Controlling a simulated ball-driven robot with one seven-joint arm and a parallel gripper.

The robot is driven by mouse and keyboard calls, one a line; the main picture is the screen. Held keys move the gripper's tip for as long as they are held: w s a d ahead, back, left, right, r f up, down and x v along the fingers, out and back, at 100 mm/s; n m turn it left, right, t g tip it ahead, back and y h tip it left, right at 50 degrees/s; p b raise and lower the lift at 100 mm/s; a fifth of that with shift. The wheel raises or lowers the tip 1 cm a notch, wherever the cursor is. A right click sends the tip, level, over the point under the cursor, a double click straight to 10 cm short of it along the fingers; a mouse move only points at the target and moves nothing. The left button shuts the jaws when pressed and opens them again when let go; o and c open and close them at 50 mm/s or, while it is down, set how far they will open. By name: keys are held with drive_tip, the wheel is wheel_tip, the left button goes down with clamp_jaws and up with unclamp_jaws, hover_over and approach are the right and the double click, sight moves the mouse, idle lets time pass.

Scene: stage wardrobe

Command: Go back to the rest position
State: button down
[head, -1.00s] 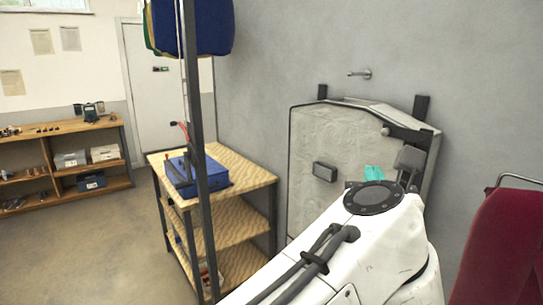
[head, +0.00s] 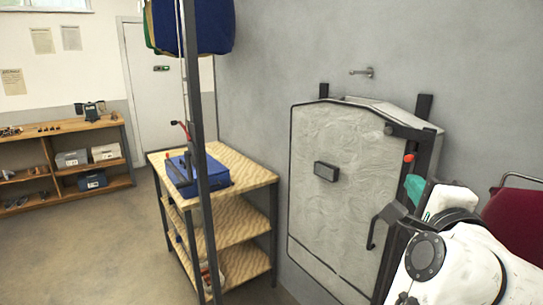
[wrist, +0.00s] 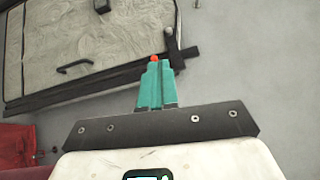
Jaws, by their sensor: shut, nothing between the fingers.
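My gripper (wrist: 155,85) shows in the wrist view with its teal fingers together and nothing held between them. A small orange-red piece (wrist: 154,58) shows at the fingertips; I cannot tell whether it belongs to them. In the head view my gripper (head: 415,187) is at the right, pointing up, in front of the right edge of a grey wall cabinet (head: 335,215). The white wrist hides part of it. I cannot tell from these views whether the fingers touch the cabinet.
The cabinet has a pale crinkled front and a dark handle (head: 326,171). A red chair (head: 512,222) stands close at the right. A wooden shelf unit (head: 235,205) bears a blue box (head: 215,172), behind a dark post (head: 194,120). The floor (head: 110,240) at left is clear.

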drive_tip(key=s+d+f+n+g, duration=0.25)
drive_tip(key=s+f+n, duration=0.2)
drive_tip(key=f, duration=0.45)
drive_tip(key=s+d+f+n+g, duration=0.1)
drive_tip(key=s+f+n+g, duration=0.3)
drive_tip(key=f, duration=0.6)
drive_tip(key=s+d+f+n+g, duration=0.25)
drive_tip(key=f+n, duration=0.25)
drive_tip(key=f, duration=0.4)
drive_tip(key=s+a+f+n+g+y, duration=0.1)
drive_tip(key=s+f+n+g, duration=0.2)
drive_tip(key=s+f, duration=0.6)
drive_tip(key=s+a+f+n+g+y, duration=0.1)
drive_tip(key=s+f+g, duration=0.4)
drive_tip(key=s, duration=1.1)
wheel_tip(320, 180, down, 4)
drive_tip(key=a+n, duration=0.1)
drive_tip(key=n, duration=0.1)
drive_tip(key=shift+s+a+r+n, duration=0.15)
drive_tip(key=shift+n, duration=0.2)
